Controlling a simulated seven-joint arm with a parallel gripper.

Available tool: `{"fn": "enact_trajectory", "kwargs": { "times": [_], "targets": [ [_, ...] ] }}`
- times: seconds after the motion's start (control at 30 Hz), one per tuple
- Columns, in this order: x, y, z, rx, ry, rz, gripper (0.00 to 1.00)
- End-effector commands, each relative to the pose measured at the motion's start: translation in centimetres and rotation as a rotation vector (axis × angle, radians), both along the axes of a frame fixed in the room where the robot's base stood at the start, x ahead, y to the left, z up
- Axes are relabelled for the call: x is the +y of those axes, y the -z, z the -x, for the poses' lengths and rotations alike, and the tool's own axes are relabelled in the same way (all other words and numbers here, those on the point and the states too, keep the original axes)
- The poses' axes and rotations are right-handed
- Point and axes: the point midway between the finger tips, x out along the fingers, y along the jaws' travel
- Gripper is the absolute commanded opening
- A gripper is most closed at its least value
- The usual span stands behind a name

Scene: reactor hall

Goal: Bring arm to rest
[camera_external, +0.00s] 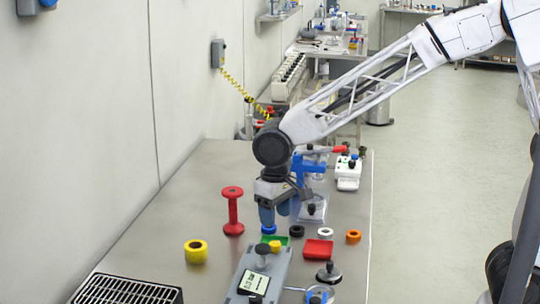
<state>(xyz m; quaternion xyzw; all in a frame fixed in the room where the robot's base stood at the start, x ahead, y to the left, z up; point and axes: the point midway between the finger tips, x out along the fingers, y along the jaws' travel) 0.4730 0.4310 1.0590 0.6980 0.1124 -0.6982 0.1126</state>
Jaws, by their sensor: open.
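My gripper (275,218) points down over the steel bench (185,215), near its middle. Its blue fingers are open. They are just above a blue ring (268,229) and a green tray (283,240); whether they touch either I cannot tell. My white lattice arm reaches in from the upper right.
A grey device with a display (254,282) sits in front. A red tray (318,249) and an orange ring (353,237) lie right.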

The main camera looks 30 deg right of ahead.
Motion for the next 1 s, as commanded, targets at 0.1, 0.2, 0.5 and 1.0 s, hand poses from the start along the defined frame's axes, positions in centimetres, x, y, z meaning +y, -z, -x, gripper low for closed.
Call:
{"fn": "enact_trajectory", "kwargs": {
  "times": [0.1, 0.2, 0.5, 1.0],
  "targets": [
    [0.0, 0.0, 0.0, 0.000, 0.000, 0.000, 0.56],
    [0.0, 0.0, 0.0, 0.000, 0.000, 0.000, 0.56],
    [-2.8, -1.2, -0.5, -0.011, 0.019, -0.009, 0.56],
    [-17.4, -5.8, -0.2, -0.065, 0.112, -0.038, 0.56]
  ]
}}
